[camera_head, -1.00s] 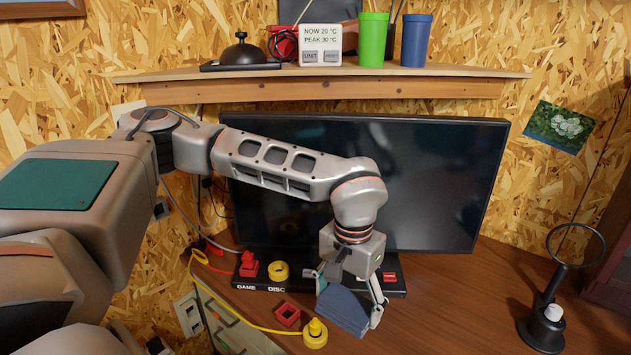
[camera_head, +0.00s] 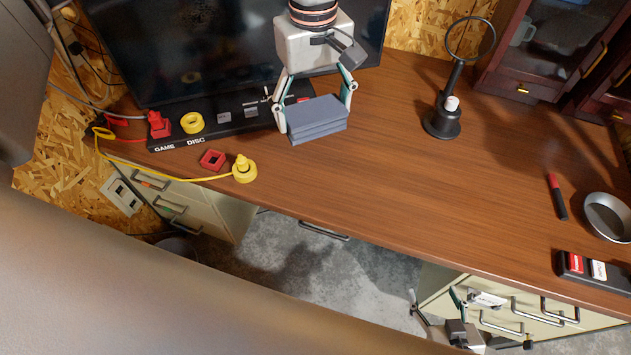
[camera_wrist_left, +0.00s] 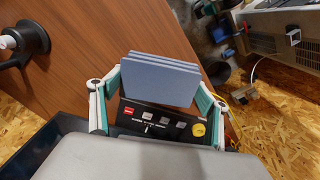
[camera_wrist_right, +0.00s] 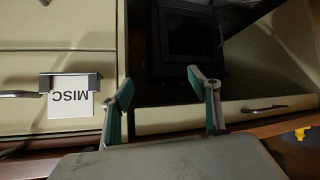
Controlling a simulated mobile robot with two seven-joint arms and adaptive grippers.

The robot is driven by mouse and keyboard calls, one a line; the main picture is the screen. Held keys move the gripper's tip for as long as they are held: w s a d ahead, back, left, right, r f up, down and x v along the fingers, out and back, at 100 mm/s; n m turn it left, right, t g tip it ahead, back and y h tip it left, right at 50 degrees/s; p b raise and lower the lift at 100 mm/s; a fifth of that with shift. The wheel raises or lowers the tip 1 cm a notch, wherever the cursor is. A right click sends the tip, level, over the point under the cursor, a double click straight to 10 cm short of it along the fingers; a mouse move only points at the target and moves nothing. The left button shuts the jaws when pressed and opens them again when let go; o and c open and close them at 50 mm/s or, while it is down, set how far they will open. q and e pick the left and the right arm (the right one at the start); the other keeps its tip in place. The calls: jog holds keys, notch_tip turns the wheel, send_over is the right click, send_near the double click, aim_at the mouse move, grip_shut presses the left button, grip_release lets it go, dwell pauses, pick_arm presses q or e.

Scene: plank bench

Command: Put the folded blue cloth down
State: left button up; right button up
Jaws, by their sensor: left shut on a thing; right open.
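The folded blue cloth (camera_head: 316,119) is a blue-grey layered stack between the fingers of my left gripper (camera_head: 316,92). It is at the desk's back left, just in front of the monitor and the black game panel. In the left wrist view the cloth (camera_wrist_left: 160,80) spans between both fingers of the left gripper (camera_wrist_left: 155,95). Whether its underside touches the desk is hard to tell. My right gripper (camera_head: 440,312) is open and empty, low in front of the drawers; the right wrist view shows its fingers (camera_wrist_right: 163,100) apart with nothing between them.
The wooden desk (camera_head: 400,180) has wide clear room right of the cloth. A magnifier stand (camera_head: 442,120) stands at the back. A red square ring (camera_head: 212,160) and yellow plug (camera_head: 244,170) lie left. A marker (camera_head: 557,197), metal bowl (camera_head: 607,217) and black holder (camera_head: 590,268) sit right.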

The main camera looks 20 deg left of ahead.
aim_at(316, 184)
pick_arm(q)
jog(key=shift+d+f, duration=0.2)
jog(key=shift+f, duration=0.05)
notch_tip(316, 184, down, 19)
jog(key=shift+f+b, duration=0.15)
jog(key=shift+b, duration=0.45)
jog(key=shift+f, duration=0.15)
jog(key=o, duration=1.2)
notch_tip(316, 184, up, 12)
jog(key=shift+r+p, duration=0.2)
jog(key=shift+p, duration=0.15)
